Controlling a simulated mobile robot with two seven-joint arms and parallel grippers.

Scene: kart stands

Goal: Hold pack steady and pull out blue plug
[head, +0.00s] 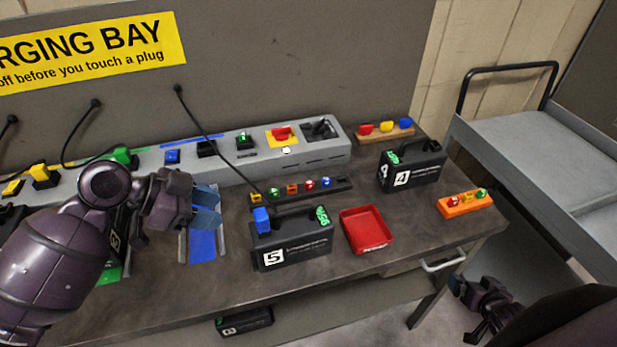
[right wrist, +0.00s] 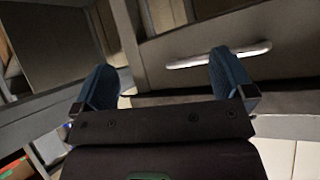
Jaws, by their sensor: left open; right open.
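The black pack marked 5 (head: 298,250) stands upright on the bench in the head view, with a green display on its top right. The blue plug (head: 262,220) sits on the pack's top left, and a black cable runs from it up to the back panel. My left gripper (head: 207,207) is open and empty, to the left of the pack and apart from it, above a blue bay strip. My right gripper (head: 468,300) is low at the right, off the bench's front edge. In the right wrist view it (right wrist: 165,85) is open with nothing between its fingers.
A red tray (head: 366,231) lies right of the pack. A black pack marked 4 (head: 412,166) and an orange block with coloured knobs (head: 465,203) stand further right. A grey charger rail (head: 320,150) with switches runs behind. A grey cart (head: 530,140) stands at the right.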

